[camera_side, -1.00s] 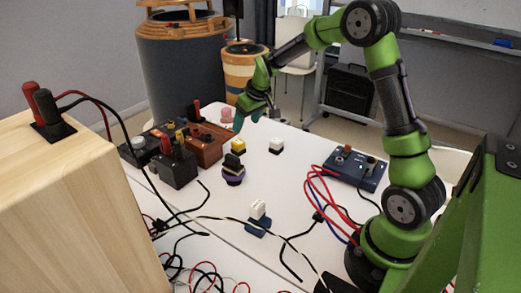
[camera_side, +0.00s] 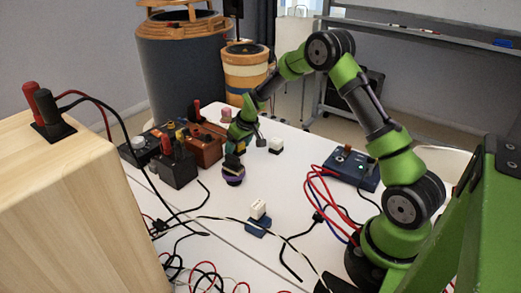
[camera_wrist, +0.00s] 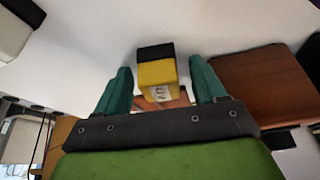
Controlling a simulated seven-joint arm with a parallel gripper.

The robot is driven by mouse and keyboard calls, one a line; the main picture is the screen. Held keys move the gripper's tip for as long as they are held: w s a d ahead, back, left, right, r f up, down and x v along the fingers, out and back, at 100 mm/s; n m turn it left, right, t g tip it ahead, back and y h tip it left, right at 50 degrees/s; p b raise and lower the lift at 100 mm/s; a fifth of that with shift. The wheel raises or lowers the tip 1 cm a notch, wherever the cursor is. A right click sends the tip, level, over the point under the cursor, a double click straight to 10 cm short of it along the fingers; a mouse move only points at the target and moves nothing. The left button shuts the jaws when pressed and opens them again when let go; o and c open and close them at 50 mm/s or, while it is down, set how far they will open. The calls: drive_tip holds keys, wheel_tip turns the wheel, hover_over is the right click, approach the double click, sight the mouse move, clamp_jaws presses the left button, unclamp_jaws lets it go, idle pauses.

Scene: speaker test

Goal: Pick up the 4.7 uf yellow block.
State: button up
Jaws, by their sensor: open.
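The yellow block (camera_wrist: 157,76) has a dark end and a small white label with faint dark print. In the wrist view it stands between the two teal fingers of my gripper (camera_wrist: 162,80), with a narrow gap on each side. My gripper is open and low around the block, not closed on it. In the side view my gripper (camera_side: 238,142) is down over the spot at the table's far part, and it hides most of the yellow block there.
A brown box (camera_side: 206,148) and a black box (camera_side: 175,168) are to the left. A blue box (camera_side: 350,168) with red wires is at the right.

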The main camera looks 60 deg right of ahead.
drive_tip(key=c, duration=1.1)
drive_tip(key=shift+r, duration=0.1)
